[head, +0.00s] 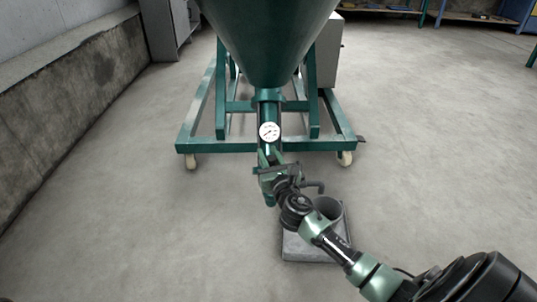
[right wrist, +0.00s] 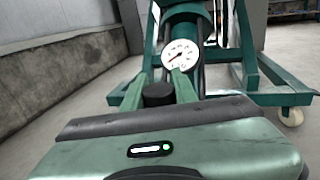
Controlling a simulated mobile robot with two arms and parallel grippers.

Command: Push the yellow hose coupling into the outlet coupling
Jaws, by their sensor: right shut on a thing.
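My right gripper (head: 270,180) is just below the gauge under the green hopper. In the right wrist view, its two green fingers (right wrist: 158,88) are shut on a dark round thing (right wrist: 158,95). I see no yellow on it, so I cannot tell whether it is the hose coupling. The green outlet pipe (head: 269,146) with a white dial gauge (head: 269,131) runs down from the hopper behind the gripper. The gauge also shows close ahead in the right wrist view (right wrist: 179,54). The outlet coupling is hidden by the gripper, and contact cannot be seen. My left gripper is not in view.
The green hopper (head: 268,40) stands on a wheeled green frame (head: 216,146). A grey bucket (head: 329,208) stands on a grey slab (head: 310,249) below my right arm. A concrete wall (head: 70,95) runs along the left. The floor on both sides is clear.

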